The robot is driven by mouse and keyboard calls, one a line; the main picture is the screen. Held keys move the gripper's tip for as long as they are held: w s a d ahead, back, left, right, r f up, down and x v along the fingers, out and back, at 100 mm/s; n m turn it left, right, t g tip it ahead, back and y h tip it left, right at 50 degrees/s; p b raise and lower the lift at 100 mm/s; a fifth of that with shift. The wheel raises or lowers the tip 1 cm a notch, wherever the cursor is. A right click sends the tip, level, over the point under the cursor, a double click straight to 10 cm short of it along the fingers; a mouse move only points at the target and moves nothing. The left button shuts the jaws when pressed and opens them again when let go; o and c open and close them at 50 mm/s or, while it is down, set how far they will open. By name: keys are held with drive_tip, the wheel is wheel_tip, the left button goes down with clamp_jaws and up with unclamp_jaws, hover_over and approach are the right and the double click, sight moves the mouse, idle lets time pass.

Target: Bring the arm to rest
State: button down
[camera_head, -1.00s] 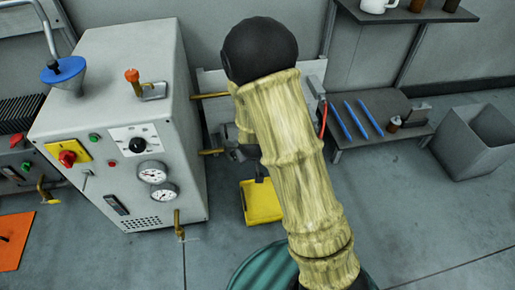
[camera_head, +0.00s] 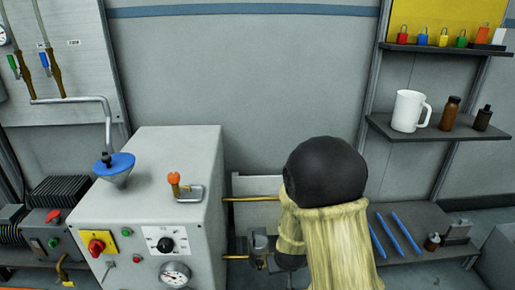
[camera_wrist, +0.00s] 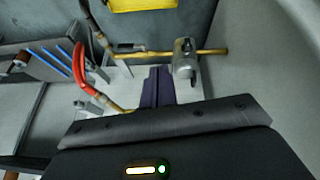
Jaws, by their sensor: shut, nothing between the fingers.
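My arm (camera_head: 338,245), in a pale yellow ribbed sleeve with a black rounded joint, stands folded up in the lower right middle of the head view. It covers part of the pipework behind it. My gripper (camera_wrist: 158,76) shows in the wrist view as two dark fingers pressed together, with nothing between them. The fingers point toward a pale panel and a brass pipe (camera_wrist: 213,51) with a grey valve (camera_wrist: 185,62). I cannot tell whether they touch anything. In the head view the fingers are hidden behind the arm.
A grey cabinet (camera_head: 205,160) with gauges and a blue funnel (camera_head: 115,166) stands left of my arm. Shelves at right hold a white mug (camera_head: 408,110), bottles and padlocks. A yellow object (camera_wrist: 142,5) lies beyond.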

drive_tip(key=s+d+r+m+g+p, duration=0.1)
drive_tip(key=s+d+r+p, duration=0.15)
drive_tip(key=s+r, duration=0.5)
drive_tip(key=s+d+r+m+g+p, duration=0.1)
drive_tip(key=s+d+r+g+p, duration=0.15)
drive_tip(key=s+r, duration=0.5)
wheel_tip(320, 180, up, 38)
drive_tip(key=p, duration=3.7)
drive_tip(key=shift+w+a+f+t+y, duration=0.15)
drive_tip(key=shift+w+a+t+y, duration=0.05)
drive_tip(key=shift+a+t+y, duration=0.15)
